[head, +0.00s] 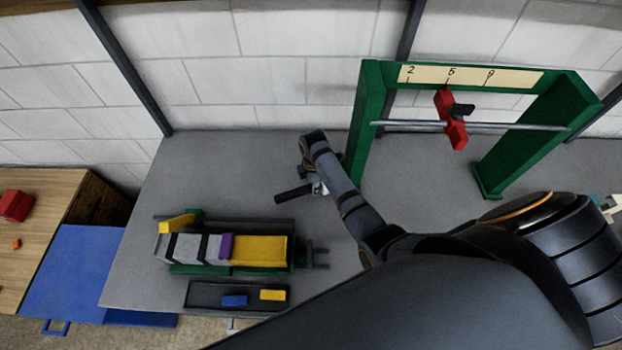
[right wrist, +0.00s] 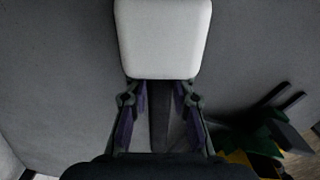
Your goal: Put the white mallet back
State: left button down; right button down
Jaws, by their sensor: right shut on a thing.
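The white mallet shows in the right wrist view as a pale block-shaped head (right wrist: 163,38) with a dark handle running back between my fingers. My right gripper (right wrist: 160,95) is shut on that handle, with one finger on each side just behind the head. In the head view my right gripper (head: 318,188) is over the grey table, left of the green frame. A short dark bar sticks out to its left there. The mallet's head is mostly hidden in that view, and its height over the table is unclear. My left gripper is not in view.
A green frame (head: 365,120) with a rod and red slider (head: 452,118) stands right of the gripper. A fixture with grey, purple and yellow blocks (head: 258,250) and a dark tray (head: 205,293) lie front left. The grey table (head: 225,165) is clear at back left.

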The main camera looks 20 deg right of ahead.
jog(key=shift+w+a+f, duration=0.25)
jog(key=shift+w, duration=0.25)
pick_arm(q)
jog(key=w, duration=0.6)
pick_arm(e)
jog(key=c, duration=1.4)
grip_release()
jog(key=shift+s+r, duration=0.1)
jog(key=shift+s, duration=0.1)
jog(key=shift+o, duration=1.3)
jog(key=shift+s+d+r, duration=0.1)
jog(key=shift+s+r, duration=0.05)
jog(key=shift+s, duration=0.15)
jog(key=shift+w, duration=0.2)
notch_tip(320, 180, up, 5)
jog(key=shift+f+b, duration=0.1)
jog(key=shift+b, duration=0.5)
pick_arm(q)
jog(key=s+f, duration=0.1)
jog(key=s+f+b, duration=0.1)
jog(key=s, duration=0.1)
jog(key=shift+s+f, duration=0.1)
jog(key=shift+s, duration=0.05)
pick_arm(e)
notch_tip(320, 180, up, 7)
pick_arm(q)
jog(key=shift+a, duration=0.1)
